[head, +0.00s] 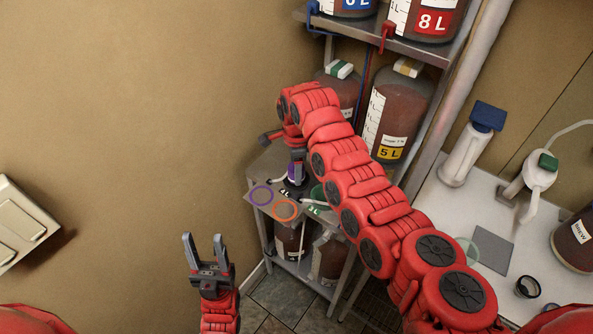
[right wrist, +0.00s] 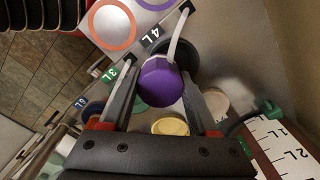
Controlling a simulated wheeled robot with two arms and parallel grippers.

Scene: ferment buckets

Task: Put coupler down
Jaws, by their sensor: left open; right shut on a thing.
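The coupler (right wrist: 162,84) is a purple cap-like piece with a pale tube running up from it in the right wrist view. My right gripper (right wrist: 158,70) is shut on it, one finger on each side. In the head view this gripper (head: 295,168) is over the small metal stand (head: 254,165), with the coupler (head: 296,174) under it. I cannot tell if the coupler touches the surface below. A purple ring (head: 261,195) and an orange ring (head: 285,209) mark the stand's front and look empty. My left gripper (head: 204,250) is open and empty, away from the stand.
Large labelled bottles (head: 399,110) fill the rack at right. More bottles stand on the stand's lower shelf (head: 290,264). A white counter (head: 450,208) with dispensers is at right. A beige box (head: 20,230) is on the wall at left.

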